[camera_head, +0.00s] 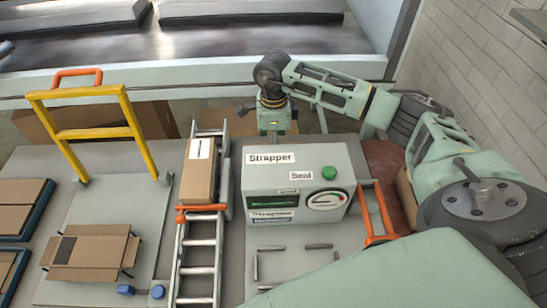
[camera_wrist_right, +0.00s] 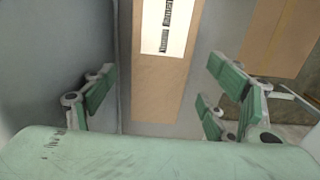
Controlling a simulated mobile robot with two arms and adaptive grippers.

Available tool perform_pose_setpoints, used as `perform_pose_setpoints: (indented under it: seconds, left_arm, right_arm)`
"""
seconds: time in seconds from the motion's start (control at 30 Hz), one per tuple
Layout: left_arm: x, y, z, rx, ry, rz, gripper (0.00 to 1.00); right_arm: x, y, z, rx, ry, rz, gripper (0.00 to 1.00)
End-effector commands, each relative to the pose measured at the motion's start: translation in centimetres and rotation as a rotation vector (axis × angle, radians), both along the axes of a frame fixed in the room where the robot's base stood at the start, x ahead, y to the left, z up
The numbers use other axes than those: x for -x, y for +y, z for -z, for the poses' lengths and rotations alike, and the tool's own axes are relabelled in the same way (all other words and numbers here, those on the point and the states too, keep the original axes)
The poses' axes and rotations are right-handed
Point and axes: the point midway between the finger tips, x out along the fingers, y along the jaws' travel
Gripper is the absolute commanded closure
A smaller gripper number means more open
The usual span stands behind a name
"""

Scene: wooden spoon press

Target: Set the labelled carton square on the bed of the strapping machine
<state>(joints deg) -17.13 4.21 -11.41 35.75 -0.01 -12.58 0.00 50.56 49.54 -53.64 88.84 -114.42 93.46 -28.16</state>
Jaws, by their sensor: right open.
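The labelled carton (camera_head: 199,175), a long brown box with a white label on top, lies on the roller track left of the strapping machine (camera_head: 297,190). Its near end is close to an orange bar. The machine's bed (camera_head: 300,265), a grey plate with several low metal rails, is empty. My right gripper (camera_head: 274,122) points down behind the machine, to the right of the carton and apart from it. In the right wrist view its green fingers (camera_wrist_right: 160,92) are spread and empty, and a labelled carton (camera_wrist_right: 158,98) shows beyond the gap. My left gripper is out of view.
The roller track (camera_head: 200,258) has metal side rails. An orange frame (camera_head: 378,215) stands right of the machine. A conveyor (camera_head: 240,65) runs along the back.

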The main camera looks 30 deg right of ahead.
Motion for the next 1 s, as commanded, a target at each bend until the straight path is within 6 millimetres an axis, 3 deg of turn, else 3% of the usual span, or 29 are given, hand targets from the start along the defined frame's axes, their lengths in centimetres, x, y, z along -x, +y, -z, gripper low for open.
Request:
perform_pose_setpoints:
  seconds: [0.17, 0.43, 0.7, 1.0]
  left_arm:
    - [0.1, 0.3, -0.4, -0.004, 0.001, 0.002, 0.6]
    - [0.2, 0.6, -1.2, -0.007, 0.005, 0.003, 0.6]
    - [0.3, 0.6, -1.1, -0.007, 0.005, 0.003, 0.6]
    - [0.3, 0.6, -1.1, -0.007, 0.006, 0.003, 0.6]
  right_arm:
    - [0.1, 0.0, 1.2, 0.001, 0.003, 0.001, 0.22]
    - [0.1, 0.0, 4.9, 0.0, 0.002, 0.001, 0.22]
    - [0.0, 0.0, 5.4, 0.001, -0.001, 0.0, 0.22]
    - [0.0, 0.0, 5.4, 0.001, -0.001, 0.0, 0.46]
